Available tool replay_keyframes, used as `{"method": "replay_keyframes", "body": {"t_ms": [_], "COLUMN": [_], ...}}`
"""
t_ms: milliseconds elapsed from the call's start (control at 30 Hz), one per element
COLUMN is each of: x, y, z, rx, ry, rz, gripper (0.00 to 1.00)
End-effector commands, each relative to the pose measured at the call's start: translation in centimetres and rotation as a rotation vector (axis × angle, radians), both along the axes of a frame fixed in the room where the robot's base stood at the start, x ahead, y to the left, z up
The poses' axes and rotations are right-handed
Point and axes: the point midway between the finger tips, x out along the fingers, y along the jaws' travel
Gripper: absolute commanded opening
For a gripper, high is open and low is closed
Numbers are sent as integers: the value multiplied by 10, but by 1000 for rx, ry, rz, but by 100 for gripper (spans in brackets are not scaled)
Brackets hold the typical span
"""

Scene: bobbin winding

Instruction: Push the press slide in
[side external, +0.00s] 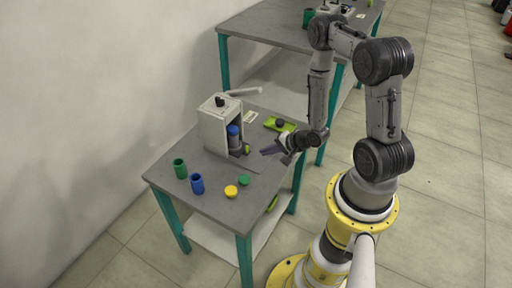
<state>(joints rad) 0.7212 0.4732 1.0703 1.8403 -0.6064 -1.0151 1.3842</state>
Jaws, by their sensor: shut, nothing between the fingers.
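The press (213,130) is a white box-shaped frame with a black knob and a pale lever on top, standing at the back of the grey table. A blue cylindrical part (233,131) shows in its opening. The press slide appears to be the low dark piece with a green end (247,150) at the foot of the opening, on the side toward my arm; how far it is out is too small to tell. My gripper (266,152) is shut and empty, just right of the slide's green end, with a small gap seeming to lie between them.
A green cup (180,168) and a blue cup (197,183) stand at the table's front left. A yellow disc (231,191) and a green disc (244,180) lie near the front edge. A bright green holder (280,124) with a dark knob sits behind my gripper. A second table (262,25) stands behind.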

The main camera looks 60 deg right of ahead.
Motion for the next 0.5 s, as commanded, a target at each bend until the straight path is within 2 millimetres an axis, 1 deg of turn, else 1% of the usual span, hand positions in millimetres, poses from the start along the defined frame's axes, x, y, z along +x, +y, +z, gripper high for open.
{"method": "replay_keyframes", "body": {"t_ms": [33,100,200,333,500], "x": [7,19,32,41,45], "y": [2,1,1,0,0], "z": [-7,-4,-4,-4,-4], "rx": [1,-3,-2,-1,-1], "ry": [0,-1,-1,-1,0], "rz": [5,6,4,1,1], "gripper": [0,0,0,0,0]}}
